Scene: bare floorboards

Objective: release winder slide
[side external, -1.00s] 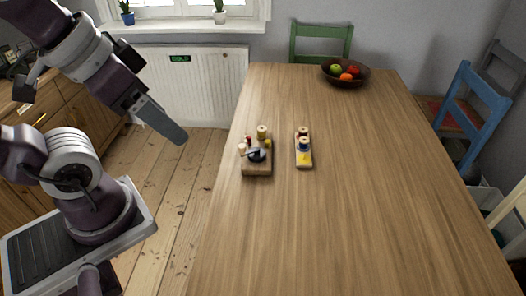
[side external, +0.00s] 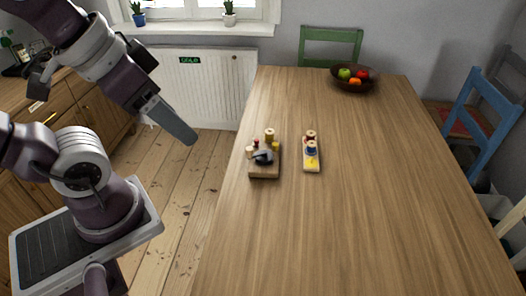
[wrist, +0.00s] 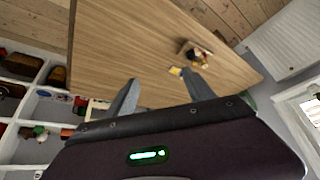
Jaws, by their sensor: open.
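A small wooden block (side external: 265,173) stands on the table near its left edge, carrying a dark winder-like part (side external: 263,157) and several small pegs or spools. A narrow block (side external: 312,166) with a yellow front and spool-like pieces stands just right of it. Both also show small in the wrist view, the wooden block (wrist: 183,50) and the yellow end (wrist: 176,71). Which part is the slide is too small to tell. My gripper (wrist: 160,76) is open and empty, its two fingers apart. In the side view my gripper (side external: 178,122) is left of the table, away from both blocks.
The wooden table (side external: 350,220) is mostly clear. A fruit bowl (side external: 354,86) stands at its far end. A green chair (side external: 331,45) is behind it and a blue chair (side external: 478,110) at the right. A white radiator (side external: 203,88) is at the back left.

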